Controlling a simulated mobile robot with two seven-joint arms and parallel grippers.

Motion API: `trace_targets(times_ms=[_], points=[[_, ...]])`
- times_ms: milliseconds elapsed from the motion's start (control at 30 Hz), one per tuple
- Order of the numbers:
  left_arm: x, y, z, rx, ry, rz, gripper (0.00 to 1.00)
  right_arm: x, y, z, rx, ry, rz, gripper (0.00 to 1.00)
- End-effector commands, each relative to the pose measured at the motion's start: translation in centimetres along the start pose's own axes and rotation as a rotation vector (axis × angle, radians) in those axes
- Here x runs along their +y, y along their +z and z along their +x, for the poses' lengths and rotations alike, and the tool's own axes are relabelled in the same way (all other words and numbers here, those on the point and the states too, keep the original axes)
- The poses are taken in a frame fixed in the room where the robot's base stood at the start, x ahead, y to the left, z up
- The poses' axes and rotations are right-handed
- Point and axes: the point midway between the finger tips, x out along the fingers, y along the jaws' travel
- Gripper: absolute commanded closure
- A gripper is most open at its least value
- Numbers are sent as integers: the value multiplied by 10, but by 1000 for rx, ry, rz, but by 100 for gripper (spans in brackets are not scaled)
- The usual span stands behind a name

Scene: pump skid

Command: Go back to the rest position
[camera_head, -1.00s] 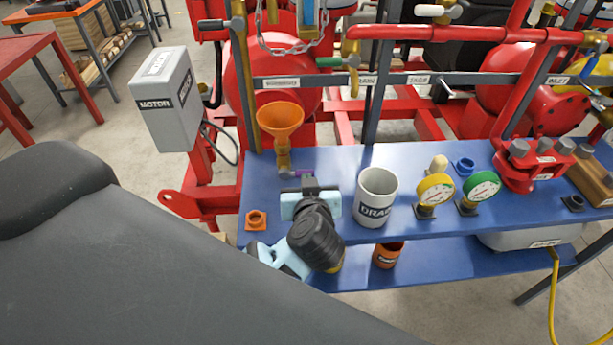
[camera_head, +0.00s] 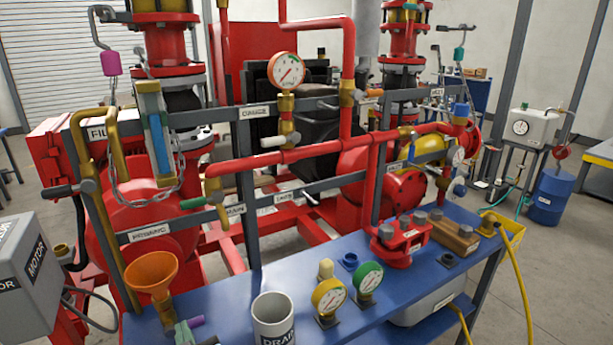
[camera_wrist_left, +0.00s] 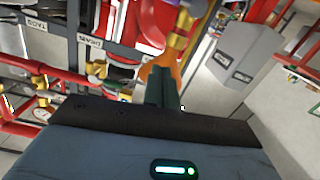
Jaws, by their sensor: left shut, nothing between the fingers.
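My left gripper (camera_head: 184,332) shows at the bottom edge of the head view, with only its greenish fingertips and a dark part in the picture. It is just below and right of the orange funnel (camera_head: 152,272), near the bench's left end. In the left wrist view its dark green fingers (camera_wrist_left: 165,88) are together with nothing between them, and the orange funnel (camera_wrist_left: 165,62) shows partly behind them. The rest of the left arm is out of the head view. My right gripper is in neither view.
The blue bench (camera_head: 228,296) carries a grey DRAIN cup (camera_head: 273,318), a yellow gauge (camera_head: 328,297), a green gauge (camera_head: 367,278) and a red flanged part (camera_head: 401,240). Red pipework stands behind. The grey MOTOR box (camera_head: 28,272) is at the left.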

Motion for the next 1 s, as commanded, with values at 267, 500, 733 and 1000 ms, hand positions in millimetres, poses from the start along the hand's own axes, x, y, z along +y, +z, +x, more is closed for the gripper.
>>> trace_targets(times_ms=[267, 500, 733, 1000], points=[[-4, -6, -27, 293, 241, -61, 100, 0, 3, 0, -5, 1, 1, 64], [8, 39, -68, 263, 559, 15, 100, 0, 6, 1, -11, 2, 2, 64], [-7, 130, -111, -30, 777, 159, 100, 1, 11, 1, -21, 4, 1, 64], [-82, 235, -158, -481, 757, 344, 100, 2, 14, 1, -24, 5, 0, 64]])
